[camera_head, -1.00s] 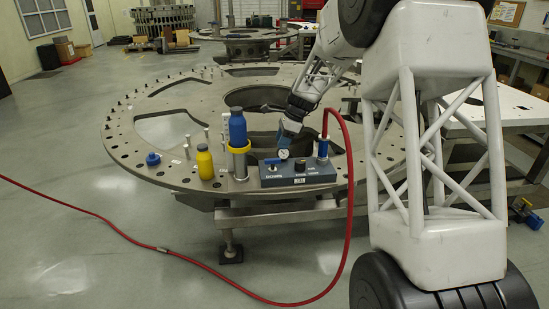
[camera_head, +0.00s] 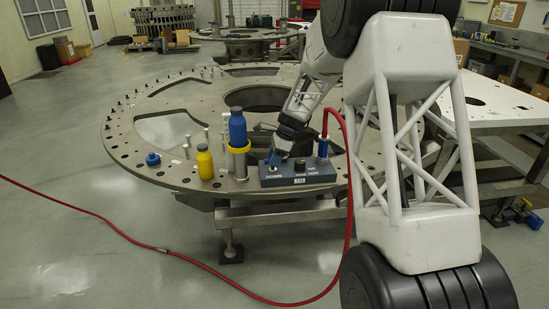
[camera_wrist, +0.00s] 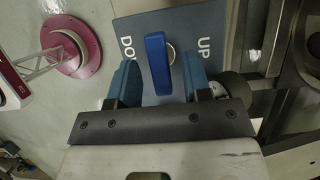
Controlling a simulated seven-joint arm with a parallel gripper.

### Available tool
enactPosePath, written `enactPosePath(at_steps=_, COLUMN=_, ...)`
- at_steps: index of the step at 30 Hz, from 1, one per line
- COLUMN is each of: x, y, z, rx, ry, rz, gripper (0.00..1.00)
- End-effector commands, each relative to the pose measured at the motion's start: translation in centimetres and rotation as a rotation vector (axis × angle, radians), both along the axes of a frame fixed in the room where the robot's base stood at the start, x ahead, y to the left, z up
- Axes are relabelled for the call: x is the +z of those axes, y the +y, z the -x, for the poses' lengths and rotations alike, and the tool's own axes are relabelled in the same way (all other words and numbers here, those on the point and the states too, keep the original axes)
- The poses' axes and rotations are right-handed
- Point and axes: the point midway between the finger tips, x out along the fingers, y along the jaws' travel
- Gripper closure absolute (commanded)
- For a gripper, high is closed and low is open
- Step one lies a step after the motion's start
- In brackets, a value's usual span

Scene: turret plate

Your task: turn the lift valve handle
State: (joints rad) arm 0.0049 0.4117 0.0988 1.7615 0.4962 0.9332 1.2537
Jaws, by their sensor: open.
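The lift valve handle is a blue lever (camera_wrist: 157,62) on a blue-grey control box (camera_head: 298,180) at the turret plate's front edge. In the wrist view the lever stands between my gripper's (camera_wrist: 160,70) two blue fingers, with a gap visible on each side. The fingers are open. The box face (camera_wrist: 196,17) shows "UP" right of the lever and a partly covered "DO…" left of it. In the head view my gripper (camera_head: 279,152) is low over the left part of the box and hides the lever there.
A blue cylinder (camera_head: 237,128) in a yellow-collared holder, a yellow bottle (camera_head: 205,164) and a blue cap (camera_head: 153,159) stand to the left on the turret plate (camera_head: 125,142).

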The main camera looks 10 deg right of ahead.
Motion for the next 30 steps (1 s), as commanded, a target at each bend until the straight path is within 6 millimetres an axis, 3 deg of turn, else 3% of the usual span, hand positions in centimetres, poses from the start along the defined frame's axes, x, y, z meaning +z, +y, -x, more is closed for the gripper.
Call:
enactPosePath(at_steps=5, x=0.01, y=0.01, z=0.00, rx=0.000, ry=0.000, rz=0.000, gripper=0.58)
enactPosePath(at_steps=13, x=0.02, y=0.00, z=0.01, rx=0.000, ry=0.000, rz=0.000, gripper=1.00)
enactPosePath(at_steps=30, x=0.00, y=0.01, z=-0.09, rx=0.113, ry=0.001, rz=0.000, gripper=1.00)
